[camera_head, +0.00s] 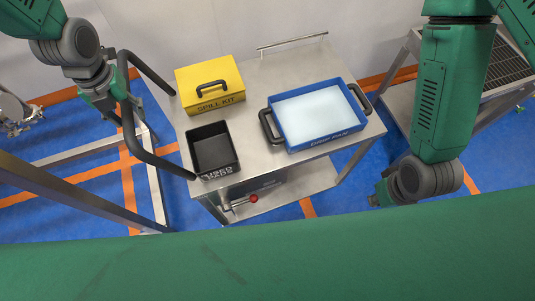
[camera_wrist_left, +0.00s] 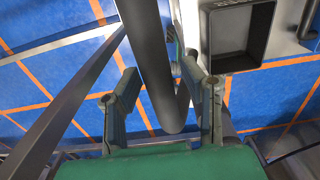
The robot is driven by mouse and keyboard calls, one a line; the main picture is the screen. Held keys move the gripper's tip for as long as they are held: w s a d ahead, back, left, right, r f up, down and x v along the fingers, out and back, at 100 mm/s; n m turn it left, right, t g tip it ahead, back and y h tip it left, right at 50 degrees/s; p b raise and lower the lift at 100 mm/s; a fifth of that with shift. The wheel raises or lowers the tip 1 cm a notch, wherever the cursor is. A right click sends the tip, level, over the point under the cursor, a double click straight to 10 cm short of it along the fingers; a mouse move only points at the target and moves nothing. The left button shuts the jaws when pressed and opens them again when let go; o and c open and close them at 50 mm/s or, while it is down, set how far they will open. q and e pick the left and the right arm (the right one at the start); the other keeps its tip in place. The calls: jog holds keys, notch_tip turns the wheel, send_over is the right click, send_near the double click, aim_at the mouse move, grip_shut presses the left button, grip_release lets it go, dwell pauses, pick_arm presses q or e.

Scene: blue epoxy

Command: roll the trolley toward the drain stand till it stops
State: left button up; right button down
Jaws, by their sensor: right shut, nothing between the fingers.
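The steel trolley (camera_head: 258,140) stands in the middle of the head view, its black push handle (camera_head: 134,115) on its left side. My left gripper (camera_head: 128,112) is at this handle. In the left wrist view the left gripper's fingers (camera_wrist_left: 160,68) are spread on either side of the handle bar (camera_wrist_left: 152,85), with a gap at the right finger. The drain stand (camera_head: 507,62) with a dark grating is at the right edge, partly hidden by my right arm. My right gripper (camera_head: 376,200) is low, right of the trolley, shut and empty, mostly hidden by its wrist.
On the trolley are a yellow spill kit (camera_head: 210,85), a black bin (camera_head: 212,150) and a blue drip pan (camera_head: 318,115) holding pale liquid. A red-knobbed lever (camera_head: 253,198) sticks out below its front. A metal frame (camera_head: 155,190) stands at the left. Blue floor shows between trolley and stand.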

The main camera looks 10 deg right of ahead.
pick_arm(q)
grip_shut()
jog(key=shift+d, duration=0.1)
jog(key=w+d, duration=0.4)
jog(key=d, duration=1.1)
jog(key=w+d, duration=0.3)
jog(key=d, duration=1.2)
jog(key=shift+w+d+b, duration=0.3)
jog(key=shift+w+d, duration=0.05)
jog(key=shift+d, duration=0.05)
dwell(1.2)
jog(key=shift+r, duration=0.1)
jog(key=shift+o, duration=0.6)
grip_release()
jog(key=shift+s+a, duration=0.1)
